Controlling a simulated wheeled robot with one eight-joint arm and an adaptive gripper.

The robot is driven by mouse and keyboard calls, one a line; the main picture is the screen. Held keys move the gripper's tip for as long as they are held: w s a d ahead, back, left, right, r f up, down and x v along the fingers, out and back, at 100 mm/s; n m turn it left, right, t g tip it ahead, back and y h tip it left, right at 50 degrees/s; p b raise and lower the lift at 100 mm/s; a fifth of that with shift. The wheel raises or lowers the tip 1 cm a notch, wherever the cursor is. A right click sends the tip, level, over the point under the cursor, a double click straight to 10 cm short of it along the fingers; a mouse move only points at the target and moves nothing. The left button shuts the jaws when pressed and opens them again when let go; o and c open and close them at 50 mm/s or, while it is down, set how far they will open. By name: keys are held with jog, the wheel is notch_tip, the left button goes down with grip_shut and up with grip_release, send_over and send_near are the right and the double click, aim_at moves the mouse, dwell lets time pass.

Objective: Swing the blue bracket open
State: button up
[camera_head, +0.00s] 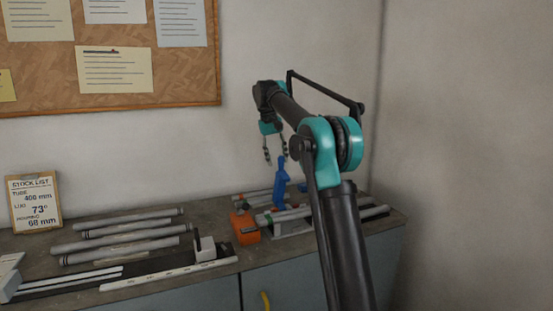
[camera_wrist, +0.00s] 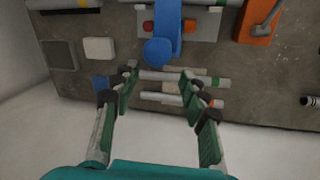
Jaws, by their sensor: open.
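The blue bracket (camera_head: 281,184) stands upright on the frame jig (camera_head: 293,229) at the right part of the bench. My gripper (camera_head: 274,157) hangs above the jig, close to the bracket's upper end. In the wrist view my gripper (camera_wrist: 158,78) is open, its two fingers spread with nothing held between them. The rounded tip lies just beyond the fingertips; I cannot tell the exact gap.
An orange block (camera_head: 245,226) sits left of the jig; it also shows in the wrist view (camera_wrist: 257,24). Several grey tubes (camera_head: 128,228) lie on the bench at the left. A stock list sign (camera_head: 34,202) stands at the far left. A wall rises behind the bench.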

notch_tip(320, 180, up, 7)
jog(key=a, duration=0.1)
jog(key=shift+a, duration=0.25)
jog(key=shift+s+r, duration=0.1)
